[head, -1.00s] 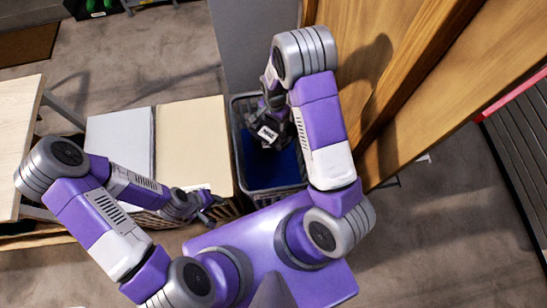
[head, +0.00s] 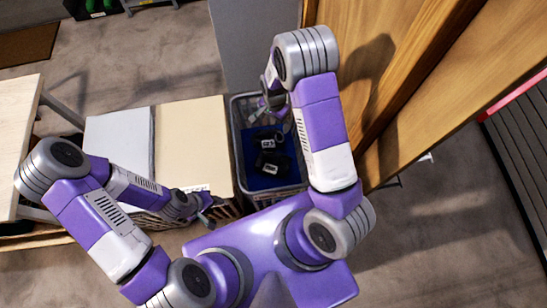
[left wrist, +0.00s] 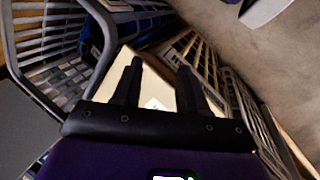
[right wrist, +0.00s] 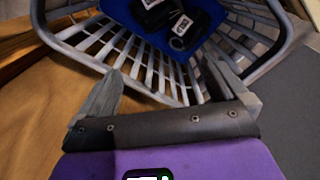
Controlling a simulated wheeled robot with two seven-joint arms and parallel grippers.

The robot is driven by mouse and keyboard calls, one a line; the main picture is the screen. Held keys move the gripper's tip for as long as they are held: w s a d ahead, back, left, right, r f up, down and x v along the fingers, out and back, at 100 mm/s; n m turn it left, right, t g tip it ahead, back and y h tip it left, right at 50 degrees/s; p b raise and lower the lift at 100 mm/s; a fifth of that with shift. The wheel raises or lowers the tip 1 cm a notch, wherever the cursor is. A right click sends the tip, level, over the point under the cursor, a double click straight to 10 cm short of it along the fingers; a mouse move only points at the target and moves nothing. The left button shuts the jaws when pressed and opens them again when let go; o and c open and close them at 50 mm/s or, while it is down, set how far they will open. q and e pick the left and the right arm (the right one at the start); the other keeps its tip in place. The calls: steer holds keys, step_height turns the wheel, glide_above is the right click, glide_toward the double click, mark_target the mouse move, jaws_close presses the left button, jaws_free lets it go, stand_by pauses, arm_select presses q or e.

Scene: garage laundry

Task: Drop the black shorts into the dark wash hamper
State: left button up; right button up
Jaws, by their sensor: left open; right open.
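The dark wash hamper is a grey slatted basket (head: 236,140) with a blue bottom; it also shows in the right wrist view (right wrist: 75,35). Black cloth with white labels, the black shorts (head: 270,163), lies inside on the blue bottom. It forms two dark lumps, and I cannot tell whether these are one garment or two. It also shows in the right wrist view (right wrist: 198,22). My right gripper (right wrist: 164,75) is open and empty at the hamper's far side, apart from the cloth, partly hidden in the head view. My left gripper (left wrist: 158,75) is open and empty, left of the hamper.
Beside the hamper on the left are containers with a cream lid (head: 190,140) and a light grey lid (head: 118,140). A pale wood table (head: 20,130) stands further left. Wooden panels (head: 400,80) rise close on the right. A grey panel (head: 250,45) stands behind the hamper.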

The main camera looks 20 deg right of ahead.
arm_select(q)
steer(key=shift+r+p, duration=0.65)
steer(key=shift+r, duration=0.15)
arm_select(e)
step_height(320, 180, up, 6)
steer(key=shift+r, duration=0.15)
steer(key=s+a+f+n+y, duration=0.2)
steer(key=s+a+f+n, duration=0.2)
steer(key=s, duration=0.5)
steer(key=s+a+f+n+y, duration=0.2)
steer(key=s+a+f+n, duration=0.3)
steer(key=s+a+f, duration=0.2)
steer(key=shift+s+a+f+t, duration=0.3)
steer(key=shift+s+a, duration=0.05)
steer(key=shift+s, duration=0.6)
